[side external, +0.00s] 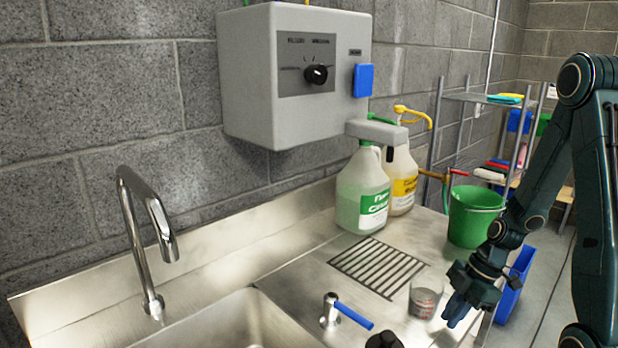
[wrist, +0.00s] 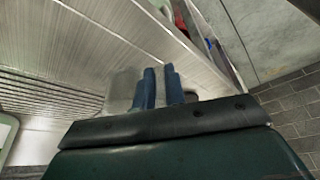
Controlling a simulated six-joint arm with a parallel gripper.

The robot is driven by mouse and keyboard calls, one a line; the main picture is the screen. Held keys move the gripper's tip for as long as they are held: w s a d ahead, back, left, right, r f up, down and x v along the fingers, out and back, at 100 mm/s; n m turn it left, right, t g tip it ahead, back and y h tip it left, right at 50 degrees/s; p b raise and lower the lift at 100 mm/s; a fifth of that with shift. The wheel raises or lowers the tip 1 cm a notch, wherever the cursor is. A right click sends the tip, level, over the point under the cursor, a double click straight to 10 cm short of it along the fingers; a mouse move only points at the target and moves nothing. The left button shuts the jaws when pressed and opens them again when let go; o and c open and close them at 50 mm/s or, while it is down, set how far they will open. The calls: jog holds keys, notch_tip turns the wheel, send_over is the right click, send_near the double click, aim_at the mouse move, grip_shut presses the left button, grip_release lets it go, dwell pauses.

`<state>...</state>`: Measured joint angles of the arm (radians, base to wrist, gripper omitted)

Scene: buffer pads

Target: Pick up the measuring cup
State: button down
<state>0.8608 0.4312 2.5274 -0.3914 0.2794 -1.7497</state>
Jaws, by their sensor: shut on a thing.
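The clear measuring cup (side external: 425,299) with red markings is upright on the steel counter, at the lower right of the side view. My gripper (side external: 455,313) is at its right side, with the blue fingers pointing down. In the wrist view the see-through cup (wrist: 121,92) shows left of the blue fingers of my gripper (wrist: 160,76). The fingers are close together and shut on the cup's wall; the exact contact is hard to see. Whether the cup's base touches the counter is unclear.
A drain grate (side external: 378,267) lies behind the cup. A blue-handled tap (side external: 345,314) and a black knob (side external: 384,341) are left of it. A green bucket (side external: 474,216) and two jugs (side external: 362,192) stand behind. The sink (side external: 232,326) is at lower left.

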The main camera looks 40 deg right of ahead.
jog(key=shift+r, duration=0.3)
notch_tip(320, 180, up, 19)
dwell(2.1)
jog(key=shift+r, duration=0.25)
dwell(2.2)
